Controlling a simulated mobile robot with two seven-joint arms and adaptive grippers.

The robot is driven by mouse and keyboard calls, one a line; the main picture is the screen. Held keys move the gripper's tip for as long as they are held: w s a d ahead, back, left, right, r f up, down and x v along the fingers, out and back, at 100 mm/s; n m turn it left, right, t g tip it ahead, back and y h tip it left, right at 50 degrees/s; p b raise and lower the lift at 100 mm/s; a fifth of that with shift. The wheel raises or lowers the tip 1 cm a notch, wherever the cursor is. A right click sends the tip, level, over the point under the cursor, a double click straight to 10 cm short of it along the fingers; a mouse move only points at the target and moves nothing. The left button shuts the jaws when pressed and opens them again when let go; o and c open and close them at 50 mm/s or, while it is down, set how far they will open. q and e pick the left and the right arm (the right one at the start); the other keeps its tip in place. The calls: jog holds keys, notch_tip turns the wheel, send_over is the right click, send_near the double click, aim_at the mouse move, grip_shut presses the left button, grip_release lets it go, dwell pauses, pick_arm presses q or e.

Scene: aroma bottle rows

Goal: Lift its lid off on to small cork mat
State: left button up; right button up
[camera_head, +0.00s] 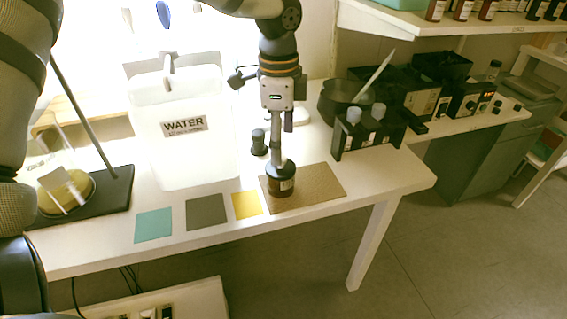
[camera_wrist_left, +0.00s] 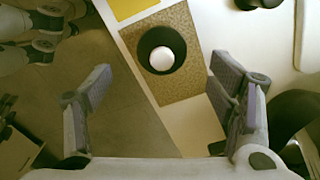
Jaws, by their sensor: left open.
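A dark amber bottle (camera_head: 281,183) stands upright on the left part of the brown cork mat (camera_head: 322,190). In the left wrist view the bottle (camera_wrist_left: 148,47) is a dark ring with a pale round lid (camera_wrist_left: 161,59) at its centre, on the cork mat (camera_wrist_left: 192,86). My left gripper (camera_head: 278,156) points down over the bottle, its fingers nearly edge-on and hiding the bottle's top. In the left wrist view the gripper (camera_wrist_left: 160,72) is open and empty, with the lid beyond and between its fingertips. Whether a finger touches the bottle I cannot tell. My right gripper is out of view.
A yellow mat (camera_head: 247,205), a grey-green mat (camera_head: 206,212) and a teal mat (camera_head: 153,225) lie left of the cork mat. A white water container (camera_head: 180,155) stands behind them. A black rack (camera_head: 366,136) stands at right. The cork mat's right part is bare.

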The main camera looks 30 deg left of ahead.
pick_arm(q)
notch_tip(320, 180, down, 5)
jog(key=shift+w+f, duration=0.1)
jog(key=shift+f, duration=0.1)
jog(key=shift+r, duration=0.1)
jog(key=c, duration=1.1)
